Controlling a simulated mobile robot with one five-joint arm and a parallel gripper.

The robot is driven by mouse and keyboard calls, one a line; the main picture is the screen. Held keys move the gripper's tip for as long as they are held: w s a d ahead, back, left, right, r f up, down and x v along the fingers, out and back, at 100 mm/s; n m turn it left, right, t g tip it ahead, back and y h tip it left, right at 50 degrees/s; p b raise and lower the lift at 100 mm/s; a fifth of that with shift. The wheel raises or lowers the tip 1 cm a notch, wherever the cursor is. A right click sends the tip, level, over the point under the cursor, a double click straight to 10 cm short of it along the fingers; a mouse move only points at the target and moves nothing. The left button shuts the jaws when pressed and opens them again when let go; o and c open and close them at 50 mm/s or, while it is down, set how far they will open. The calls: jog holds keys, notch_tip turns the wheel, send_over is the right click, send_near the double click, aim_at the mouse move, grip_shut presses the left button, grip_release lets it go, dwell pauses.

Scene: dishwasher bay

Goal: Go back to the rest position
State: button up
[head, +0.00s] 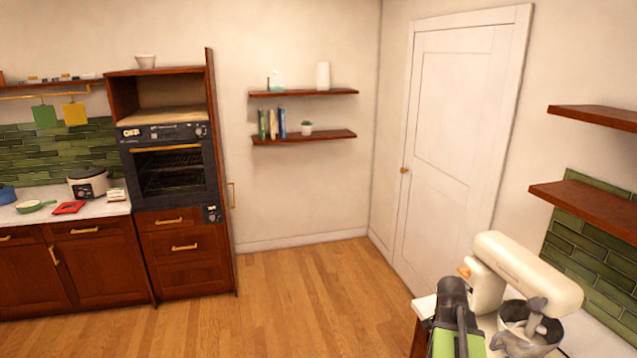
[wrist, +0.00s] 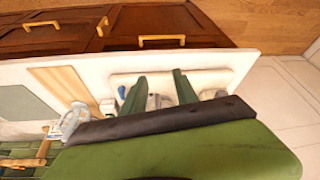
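My arm shows at the bottom right of the head view as a green and black link (head: 455,335) beside the stand mixer. I cannot make out my fingertips in the head view. In the wrist view my gripper (wrist: 158,87) has two dark green fingers standing apart, with a gap between them. The gripper looks open, with nothing clearly held. Behind the fingers is a pale appliance (wrist: 215,82) on the white counter. My green and black body covers the lower part of the wrist view.
A cream stand mixer (head: 530,275) with a metal bowl (head: 515,318) stands on the counter close to my arm. Dark wooden shelves (head: 585,205) jut from the right wall. A wooden board (wrist: 62,82) lies on the counter. The wood floor (head: 300,300) ahead is clear.

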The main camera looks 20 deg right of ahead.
jog(key=w+a+f+n+y+b, duration=0.1)
jog(key=w+a+f+n+b, duration=0.2)
jog(key=a, duration=0.6)
jog(key=w+a+f+n+b, duration=0.2)
jog(key=w+a+f, duration=0.15)
jog(key=a, duration=0.55)
jog(key=w+a+f+n+y+b, duration=0.1)
jog(key=w+a+f+n+b, duration=0.15)
jog(key=a+f, duration=0.45)
jog(key=s+a+n+y+b, duration=0.1)
jog(key=s+a+n, duration=0.1)
jog(key=a+n, duration=0.2)
jog(key=s+a+n+g+y+b, duration=0.1)
jog(key=a+n, duration=0.3)
jog(key=a, duration=0.7)
jog(key=shift+s+a+f, duration=0.15)
jog(key=shift+s, duration=0.7)
jog(key=shift+d, duration=0.2)
